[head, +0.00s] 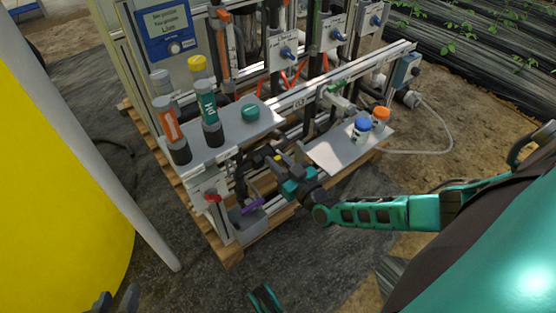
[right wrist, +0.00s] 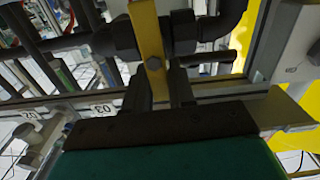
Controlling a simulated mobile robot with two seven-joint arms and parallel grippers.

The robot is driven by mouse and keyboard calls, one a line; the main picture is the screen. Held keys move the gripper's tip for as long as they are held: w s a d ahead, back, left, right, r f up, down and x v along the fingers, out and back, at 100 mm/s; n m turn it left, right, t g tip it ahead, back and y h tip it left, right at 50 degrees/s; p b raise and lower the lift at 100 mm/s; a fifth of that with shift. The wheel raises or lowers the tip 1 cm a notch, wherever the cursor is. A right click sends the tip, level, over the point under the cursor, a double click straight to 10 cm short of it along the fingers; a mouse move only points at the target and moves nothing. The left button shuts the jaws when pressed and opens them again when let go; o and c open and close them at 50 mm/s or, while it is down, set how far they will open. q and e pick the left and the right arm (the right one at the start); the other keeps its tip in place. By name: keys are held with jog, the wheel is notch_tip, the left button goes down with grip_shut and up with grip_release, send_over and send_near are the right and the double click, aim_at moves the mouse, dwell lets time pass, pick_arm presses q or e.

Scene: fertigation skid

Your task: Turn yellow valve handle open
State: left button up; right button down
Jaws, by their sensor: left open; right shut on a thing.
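The yellow valve handle (right wrist: 149,35) shows in the right wrist view as a flat yellow bar with a bolt. It stands crosswise to the dark pipe (right wrist: 185,33) and valve body behind it. My right gripper (right wrist: 161,88) is shut on the handle, with a dark finger on either side of its near end. In the head view my right gripper (head: 276,162) is at the skid's front pipework, and only a small bit of yellow shows there. My left gripper (head: 116,302) is open and empty at the bottom edge, away from the skid.
A grey shelf (head: 235,133) with several bottles is left of my right gripper. A second plate (head: 335,155) holds a blue-capped bottle (head: 361,129) and an orange-capped bottle (head: 380,118). A red valve handle (head: 212,197) and grey bin (head: 246,222) are low in front. A yellow tank (head: 55,170) stands left.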

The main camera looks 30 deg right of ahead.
aim_at(262, 165)
jog(key=shift+a+n+p, duration=0.25)
jog(key=shift+n+p, duration=0.45)
jog(key=shift+n, duration=0.2)
jog(key=n, duration=0.3)
jog(key=a+f+n+p, duration=0.1)
jog(key=n, duration=0.3)
jog(key=a+n+p, duration=0.1)
jog(key=n, duration=0.2)
jog(key=shift+s+f+n, duration=0.15)
jog(key=shift+f+n, duration=0.25)
jog(key=n, duration=0.3)
jog(key=shift+f+b, duration=0.3)
jog(key=shift+f, duration=0.05)
jog(key=shift+f+n, duration=0.1)
jog(key=shift+n, duration=0.6)
pick_arm(q)
jog(key=shift+s+a+r, duration=0.2)
jog(key=shift+a+r, duration=0.15)
jog(key=shift+r, duration=0.2)
pick_arm(e)
jog(key=shift+a, duration=0.1)
pick_arm(q)
jog(key=shift+w+r, duration=0.1)
jog(key=shift+r, duration=0.05)
pick_arm(e)
jog(key=shift+n, duration=0.4)
